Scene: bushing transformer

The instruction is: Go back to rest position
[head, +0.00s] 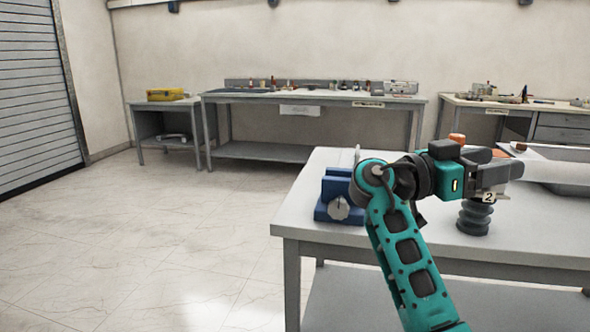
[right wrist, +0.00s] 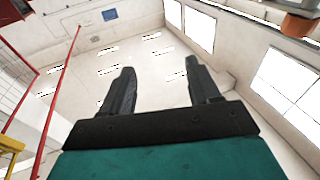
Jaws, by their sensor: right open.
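My right arm reaches over the near table from the bottom of the head view, and its gripper (head: 500,170) is above the right part of that table. In the right wrist view the two dark fingers (right wrist: 160,82) stand apart with nothing between them. A dark grey ribbed bushing (head: 474,217) stands upright on the table just below the gripper in the head view; its top is partly hidden. A tag with the number 2 (head: 488,197) shows beside it. I cannot tell whether the gripper touches it. My left gripper is not in view.
A blue vise (head: 340,195) sits on the left end of the near table (head: 300,215), beside my arm. An orange-topped part (head: 457,138) shows behind the gripper. Benches with tools (head: 312,97) line the far wall. The floor at left is clear.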

